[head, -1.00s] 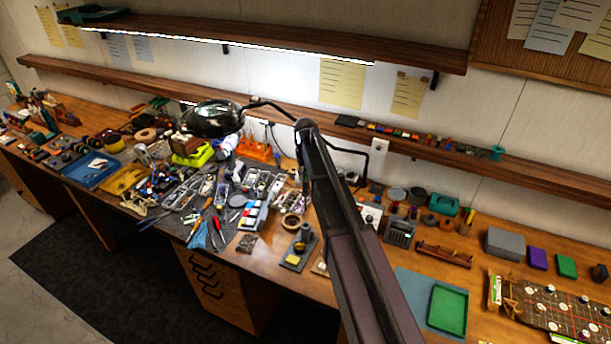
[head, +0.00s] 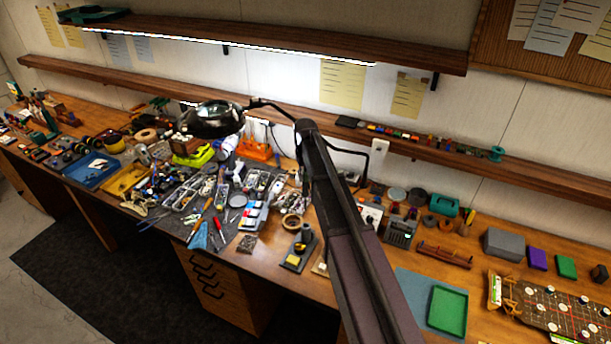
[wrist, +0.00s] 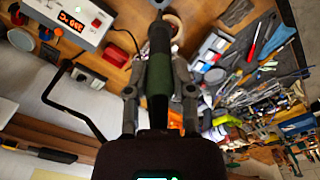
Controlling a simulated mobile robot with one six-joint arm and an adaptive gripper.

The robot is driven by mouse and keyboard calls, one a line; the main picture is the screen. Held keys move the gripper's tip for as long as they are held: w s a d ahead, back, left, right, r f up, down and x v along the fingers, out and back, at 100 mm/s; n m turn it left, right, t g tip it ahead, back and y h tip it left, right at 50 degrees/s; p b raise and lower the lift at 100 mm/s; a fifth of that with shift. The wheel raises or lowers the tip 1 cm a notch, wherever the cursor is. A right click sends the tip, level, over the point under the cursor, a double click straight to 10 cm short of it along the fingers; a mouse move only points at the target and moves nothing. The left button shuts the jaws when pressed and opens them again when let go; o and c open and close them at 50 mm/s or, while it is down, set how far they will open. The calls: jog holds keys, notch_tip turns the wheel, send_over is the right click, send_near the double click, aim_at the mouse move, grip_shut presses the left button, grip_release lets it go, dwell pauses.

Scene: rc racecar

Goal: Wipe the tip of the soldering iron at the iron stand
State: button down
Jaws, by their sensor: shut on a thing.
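The handle lies between the two grey fingers and points up the picture. The iron's tip cannot be made out. The iron stand (head: 305,241) is near the front edge of the bench in the head view, with a yellow sponge (head: 292,261) on its base. In the head view my arm crosses the middle of the picture, and my gripper and the iron cannot be made out there.
A white soldering station (wrist: 88,14) with a red display stands at the upper left of the wrist view. A tape roll (head: 291,222) lies behind the stand. Crowded tools and parts fill the bench to the left. A green tray (head: 447,310) lies to the right.

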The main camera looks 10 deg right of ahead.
jog(key=s+a+f+b, duration=0.3)
jog(key=s+f+b, duration=0.1)
jog(key=f+b, duration=0.3)
jog(key=shift+s+a+f, duration=0.15)
jog(key=shift+s+f, duration=0.15)
jog(key=shift+f, duration=0.05)
jog(key=shift+b, duration=0.3)
jog(key=shift+f+b, duration=2.55)
jog(key=shift+f, duration=0.1)
jog(key=shift+f+b, duration=1.1)
jog(key=shift+b, duration=0.05)
dwell(2.9)
